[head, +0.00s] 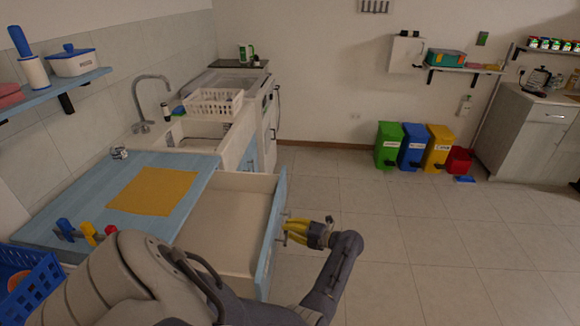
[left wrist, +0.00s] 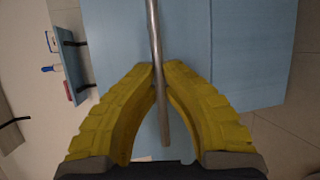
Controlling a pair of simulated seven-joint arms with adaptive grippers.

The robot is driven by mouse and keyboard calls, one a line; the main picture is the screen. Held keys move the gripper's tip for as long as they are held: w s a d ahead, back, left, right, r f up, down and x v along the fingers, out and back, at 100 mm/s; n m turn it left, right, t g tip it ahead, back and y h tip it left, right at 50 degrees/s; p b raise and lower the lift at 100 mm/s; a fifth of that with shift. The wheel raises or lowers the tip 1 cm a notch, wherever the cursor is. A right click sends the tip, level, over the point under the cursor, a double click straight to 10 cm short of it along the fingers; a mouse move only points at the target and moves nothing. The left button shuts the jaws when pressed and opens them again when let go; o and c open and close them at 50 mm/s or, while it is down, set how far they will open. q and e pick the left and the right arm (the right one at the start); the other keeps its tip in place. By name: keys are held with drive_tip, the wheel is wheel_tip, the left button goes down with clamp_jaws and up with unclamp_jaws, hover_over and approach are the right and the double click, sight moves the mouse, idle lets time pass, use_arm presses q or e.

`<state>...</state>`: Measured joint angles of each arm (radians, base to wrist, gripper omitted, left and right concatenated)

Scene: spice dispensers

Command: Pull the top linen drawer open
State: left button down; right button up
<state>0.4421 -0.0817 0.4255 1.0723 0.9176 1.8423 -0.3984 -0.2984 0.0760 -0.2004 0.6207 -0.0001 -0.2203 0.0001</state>
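The top linen drawer (head: 222,225) stands pulled out from under the blue counter, and its pale inside looks empty where it shows. Its light blue front (head: 272,232) faces right in the head view. My left gripper (head: 290,230), with yellow fingers, is at the outer side of that front. In the left wrist view the metal bar handle (left wrist: 154,35) runs between the yellow fingertips (left wrist: 158,68), which close in on it from both sides. The blue front (left wrist: 240,50) lies behind the handle. My own arm hides the near part of the drawer. My right gripper is not in view.
A yellow cloth (head: 153,191) lies on the blue counter (head: 90,215). A blue crate (head: 30,285) is at the near left. A white rack (head: 213,102) stands by the sink. Coloured bins (head: 411,147) stand at the far wall. The tiled floor right of the drawer is clear.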

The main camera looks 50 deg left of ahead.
use_arm(q)
drive_tip(key=shift+a, duration=0.1)
drive_tip(key=c, duration=1.5)
unclamp_jaws()
drive_tip(key=v, duration=1.2)
drive_tip(key=shift+w, duration=0.1)
